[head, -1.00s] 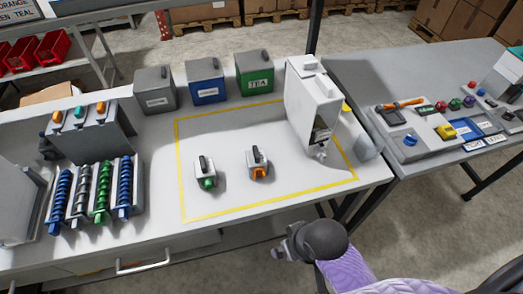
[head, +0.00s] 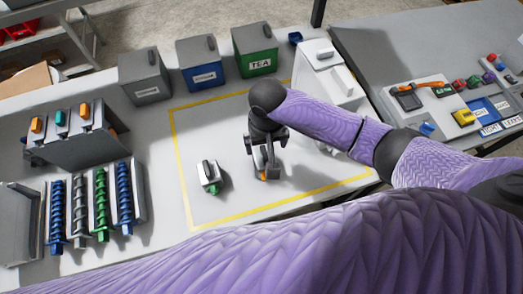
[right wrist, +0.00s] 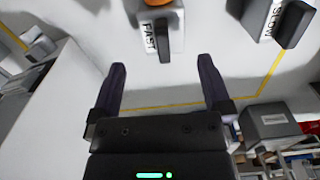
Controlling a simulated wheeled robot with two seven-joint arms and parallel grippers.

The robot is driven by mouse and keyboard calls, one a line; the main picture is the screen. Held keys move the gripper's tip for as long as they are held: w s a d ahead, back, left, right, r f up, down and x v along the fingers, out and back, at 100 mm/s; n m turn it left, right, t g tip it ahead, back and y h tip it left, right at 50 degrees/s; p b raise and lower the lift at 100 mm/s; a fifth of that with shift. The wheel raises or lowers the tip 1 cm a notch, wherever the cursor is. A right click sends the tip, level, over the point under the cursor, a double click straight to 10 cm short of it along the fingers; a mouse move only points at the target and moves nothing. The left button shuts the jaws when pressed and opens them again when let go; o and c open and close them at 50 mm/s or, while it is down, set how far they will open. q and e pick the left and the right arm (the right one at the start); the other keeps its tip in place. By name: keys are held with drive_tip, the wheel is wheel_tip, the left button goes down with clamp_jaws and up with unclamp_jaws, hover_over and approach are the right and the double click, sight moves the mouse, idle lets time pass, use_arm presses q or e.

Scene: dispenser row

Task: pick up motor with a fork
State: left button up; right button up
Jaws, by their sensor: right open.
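Two small light-grey motors stand inside the yellow outline on the bench. One motor (head: 272,166) has an orange end piece and is partly hidden by my right gripper (head: 266,142). The other motor (head: 209,174) has a green end piece and stands to its left. In the right wrist view the orange-ended motor (right wrist: 151,38) is labelled FAST and has a dark handle; the green end is out of sight on the motor labelled SLOW (right wrist: 262,18). My right gripper (right wrist: 162,82) is open and empty, the FAST motor ahead between its finger lines. My left gripper is not in view.
A white dispenser (head: 325,72) stands close to my right arm. Grey (head: 145,75), blue (head: 203,63) and green (head: 255,50) bins line the back. Several coloured augers (head: 100,205) lie in a rack at left. The outlined area's left part is mostly clear.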

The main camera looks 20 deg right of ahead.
sight(264, 153)
wheel_tip(264, 153, down, 7)
drive_tip(key=shift+a+f+b, duration=0.1)
drive_tip(key=shift+a+b, duration=0.05)
drive_tip(key=shift+b, duration=0.9)
drive_tip(key=shift+c, duration=0.7)
clamp_jaws()
